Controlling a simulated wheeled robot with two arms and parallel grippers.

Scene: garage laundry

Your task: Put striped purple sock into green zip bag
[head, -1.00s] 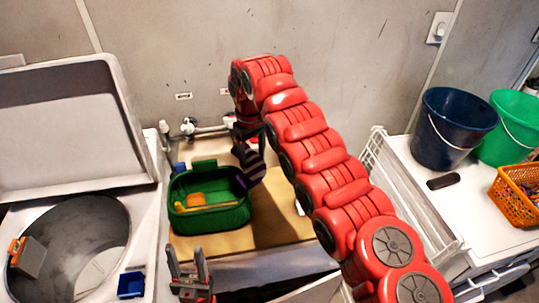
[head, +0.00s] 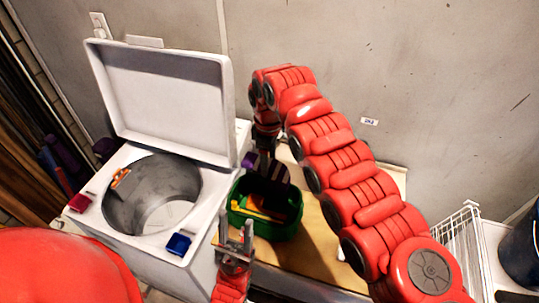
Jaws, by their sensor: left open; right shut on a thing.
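The green zip bag (head: 284,232) stands open on a tan surface, with yellow and orange things inside. My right gripper (head: 267,165) is shut on the striped purple sock (head: 280,174), at the far side of the bag. The sock hangs dark and striped at the bag's back rim; I cannot tell whether it touches the bag. Part of the gripper and the sock's upper end are hard to make out. My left gripper (head: 235,238) is open and empty, its fingers pointing up, in front of the bag's left side.
A white top-loading washer (head: 145,249) with its lid (head: 165,95) raised stands at the left. A blue box (head: 179,243) and a red box (head: 80,202) sit on its rim. A white wire rack (head: 462,235) and a dark blue bucket (head: 524,250) are at the right.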

